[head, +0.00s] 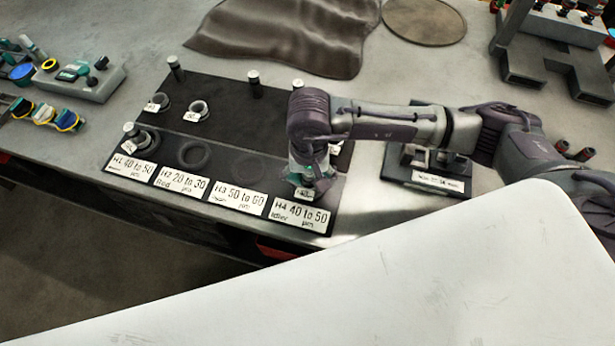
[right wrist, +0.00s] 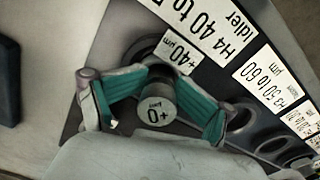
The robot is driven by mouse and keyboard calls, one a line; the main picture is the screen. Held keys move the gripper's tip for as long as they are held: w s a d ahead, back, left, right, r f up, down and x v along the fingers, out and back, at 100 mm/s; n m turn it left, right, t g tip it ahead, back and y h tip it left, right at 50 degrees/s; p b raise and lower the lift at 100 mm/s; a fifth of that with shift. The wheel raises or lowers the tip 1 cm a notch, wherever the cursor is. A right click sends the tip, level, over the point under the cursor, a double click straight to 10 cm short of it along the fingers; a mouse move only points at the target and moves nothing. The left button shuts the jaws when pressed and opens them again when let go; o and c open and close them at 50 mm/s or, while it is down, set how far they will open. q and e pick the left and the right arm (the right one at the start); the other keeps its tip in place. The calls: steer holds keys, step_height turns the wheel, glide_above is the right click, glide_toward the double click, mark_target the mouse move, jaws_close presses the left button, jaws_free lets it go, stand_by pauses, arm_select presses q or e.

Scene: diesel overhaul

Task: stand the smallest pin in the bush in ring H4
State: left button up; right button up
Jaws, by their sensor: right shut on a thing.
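My right gripper (head: 312,176) is over the H4 place at the right end of the black board (head: 225,112). In the right wrist view, its green-padded fingers (right wrist: 158,84) are shut on a grey pin (right wrist: 157,112) whose top is marked "+0 µm". The dark ring H4 (right wrist: 140,52), by the "H4 40 to 50" label, lies under the pin, with a white "+40 µm" tag (right wrist: 179,54) beside it. The pin's lower end is hidden, so I cannot tell whether it is inside the bush. My left gripper is not in view.
Other pins (head: 175,68) (head: 253,84) stand along the board's back. Tagged bushes (head: 162,101) (head: 198,109) lie on its left half. Ring H2 (head: 181,153) looks empty. A black stand (head: 398,178) is at the right; a brown cloth (head: 290,35) lies behind.

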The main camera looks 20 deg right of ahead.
steer(key=shift+d, duration=0.1)
step_height(320, 180, up, 12)
steer(key=shift+r, duration=0.1)
stand_by(0.9)
